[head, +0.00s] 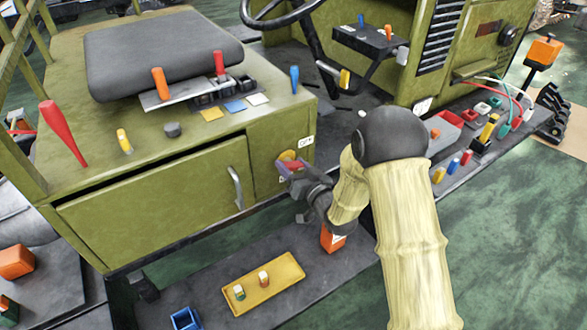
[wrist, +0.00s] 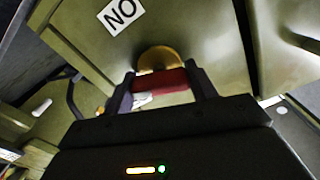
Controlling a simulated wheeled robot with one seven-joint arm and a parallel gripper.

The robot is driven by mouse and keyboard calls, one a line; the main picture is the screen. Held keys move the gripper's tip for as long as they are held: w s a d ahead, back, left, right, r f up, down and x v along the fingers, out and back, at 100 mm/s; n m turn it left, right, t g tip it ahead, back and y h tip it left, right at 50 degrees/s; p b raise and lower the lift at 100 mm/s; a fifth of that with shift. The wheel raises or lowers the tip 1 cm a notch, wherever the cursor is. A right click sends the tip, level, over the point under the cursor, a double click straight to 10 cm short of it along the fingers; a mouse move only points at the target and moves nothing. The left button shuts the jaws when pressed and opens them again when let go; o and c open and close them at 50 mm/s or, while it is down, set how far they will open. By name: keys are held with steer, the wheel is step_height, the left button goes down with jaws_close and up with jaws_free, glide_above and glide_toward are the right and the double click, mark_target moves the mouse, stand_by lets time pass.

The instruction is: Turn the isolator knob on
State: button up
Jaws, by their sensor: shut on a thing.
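The isolator knob has a red handle (head: 293,164) in front of a round yellow base (head: 288,155). It sits on the green side panel, right of the cabinet door. My gripper (head: 287,171) reaches it from the front right and partly hides it. In the wrist view the red handle (wrist: 172,80) lies between the two fingers of my gripper (wrist: 163,81), shut on it. The yellow base (wrist: 158,58) shows behind. A white label (wrist: 121,13) beside the knob reads "NO" in that view, which fits "ON" upside down. A small label (head: 306,141) is above right of the knob.
A cabinet door with a grey handle (head: 236,188) is left of the knob. Green floor (head: 510,260) is free at the right.

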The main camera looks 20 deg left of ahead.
steer(key=m, duration=0.3)
steer(key=shift+f+m+b, duration=0.1)
steer(key=shift+m+b, duration=0.3)
steer(key=m, duration=0.3)
steer(key=shift+m, duration=0.3)
steer(key=m, duration=0.6)
steer(key=shift+m+p, duration=0.3)
steer(key=shift+p, duration=0.1)
steer(key=o, duration=1)
steer(key=v, duration=0.5)
steer(key=p+v, duration=0.1)
steer(key=v, duration=0.4)
steer(key=p+v, duration=0.1)
steer(key=v, duration=0.4)
steer(key=shift+w+d+r, duration=0.15)
steer(key=shift+d+r, duration=0.05)
steer(key=shift+r, duration=0.15)
